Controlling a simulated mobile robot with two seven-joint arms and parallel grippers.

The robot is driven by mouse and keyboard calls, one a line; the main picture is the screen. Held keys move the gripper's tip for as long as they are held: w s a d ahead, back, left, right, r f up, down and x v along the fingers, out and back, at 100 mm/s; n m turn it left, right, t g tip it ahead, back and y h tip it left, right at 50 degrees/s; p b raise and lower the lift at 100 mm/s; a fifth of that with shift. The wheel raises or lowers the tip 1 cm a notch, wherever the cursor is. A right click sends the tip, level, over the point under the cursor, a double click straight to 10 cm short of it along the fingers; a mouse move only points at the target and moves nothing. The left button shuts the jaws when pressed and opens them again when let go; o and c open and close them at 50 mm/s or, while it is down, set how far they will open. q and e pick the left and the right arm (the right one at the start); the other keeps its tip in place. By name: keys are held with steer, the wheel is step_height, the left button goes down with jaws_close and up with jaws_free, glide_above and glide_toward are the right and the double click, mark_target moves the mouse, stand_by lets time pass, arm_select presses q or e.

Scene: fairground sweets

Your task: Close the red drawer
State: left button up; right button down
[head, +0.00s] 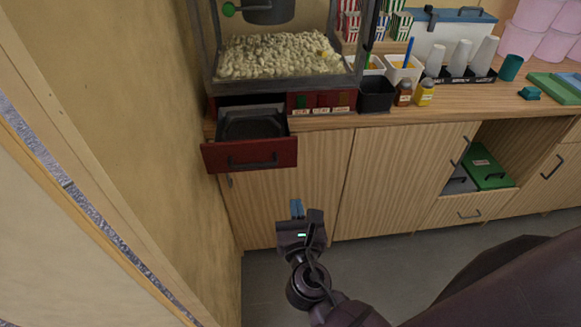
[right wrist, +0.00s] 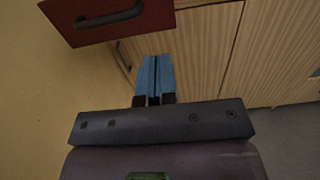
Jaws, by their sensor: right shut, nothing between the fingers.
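The red drawer (head: 232,156) stands open under the popcorn machine (head: 283,80), pulled out past the counter edge. Its inside is dark, and a dark bar handle (head: 252,163) is on its front. My right gripper (head: 297,206) is shut and empty, below and to the right of the drawer front, apart from it. In the right wrist view its blue fingers (right wrist: 154,74) are together, and the red drawer front (right wrist: 105,22) shows at the upper left with its handle. My left gripper is not in view.
Wooden cabinet doors (head: 385,185) stand below the counter, behind my right gripper. A wall (head: 140,120) runs close along the drawer's left side. A black tub (head: 376,95) and bottles stand on the counter to the right. Grey floor (head: 270,285) is clear in front.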

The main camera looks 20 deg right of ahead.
mark_target(287, 156)
steer(key=p+x, duration=0.1)
steer(key=x, duration=1.1)
steer(key=shift+w, duration=0.15)
steer(key=shift+x, duration=0.85)
steer(key=shift+f, duration=0.1)
steer(key=shift+w+d, duration=0.1)
steer(key=shift+w, duration=0.4)
steer(key=b+x, duration=0.1)
steer(key=x, duration=1)
steer(key=shift+f, duration=0.1)
steer(key=b+x, duration=0.3)
steer(key=x, duration=0.6)
steer(key=shift+f, duration=0.1)
steer(key=shift+w+d, duration=0.1)
steer(key=shift+w, duration=0.1)
steer(key=shift+w+r+b, duration=0.1)
steer(key=shift+r+b, duration=0.2)
steer(key=shift+r, duration=0.1)
